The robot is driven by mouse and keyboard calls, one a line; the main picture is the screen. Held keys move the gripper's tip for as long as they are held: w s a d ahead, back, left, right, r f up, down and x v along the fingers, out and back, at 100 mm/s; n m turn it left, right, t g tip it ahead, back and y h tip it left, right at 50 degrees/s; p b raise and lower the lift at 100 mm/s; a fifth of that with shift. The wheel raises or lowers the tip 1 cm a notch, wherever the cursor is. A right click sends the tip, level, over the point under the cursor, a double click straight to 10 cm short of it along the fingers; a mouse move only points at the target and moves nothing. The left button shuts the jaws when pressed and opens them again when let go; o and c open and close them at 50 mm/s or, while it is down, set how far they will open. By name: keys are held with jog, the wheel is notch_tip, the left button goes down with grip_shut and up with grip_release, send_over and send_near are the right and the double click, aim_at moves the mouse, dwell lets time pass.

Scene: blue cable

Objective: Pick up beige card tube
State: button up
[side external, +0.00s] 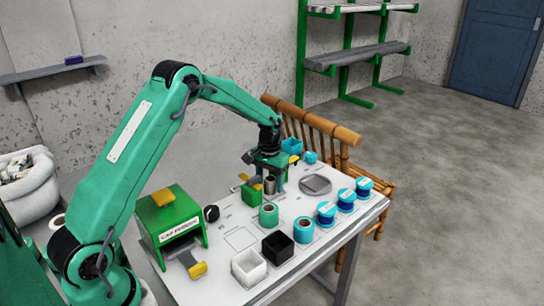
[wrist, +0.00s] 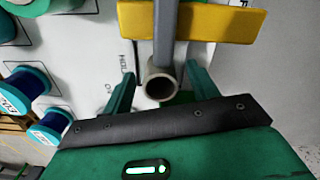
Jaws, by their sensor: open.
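The beige card tube (wrist: 160,87) shows in the wrist view as an open round end with a dark hollow, between my two fingers. A grey bar (wrist: 165,35) runs up from behind its rim. My gripper (wrist: 161,75) is open, with one finger on each side of the tube and a gap visible at each side. In the side view my gripper (side external: 269,188) reaches down at the far part of the table, and the tube (side external: 269,184) shows small and greyish-brown between its fingers. The tube's lower part is hard to make out.
A yellow bar (wrist: 190,22) lies just beyond the tube. On the table, a green box (side external: 172,222), a white bin (side external: 249,267), a black bin (side external: 278,246), teal rolls (side external: 269,214) and blue spools (side external: 326,213) stand nearer the camera. A grey round dish (side external: 315,184) is right of my gripper.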

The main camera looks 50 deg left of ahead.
aim_at(271, 179)
jog(key=c, duration=1.1)
jog(key=shift+o, duration=0.2)
jog(key=shift+r, duration=0.15)
jog(key=shift+r, duration=0.5)
jog(key=r, duration=0.3)
jog(key=shift+d+r, duration=0.15)
jog(key=shift+d, duration=0.15)
jog(key=s+d+r, duration=0.3)
jog(key=d+r, duration=0.3)
jog(key=d, duration=0.4)
jog(key=shift+s+d+r, duration=0.25)
jog(key=shift+d, duration=0.05)
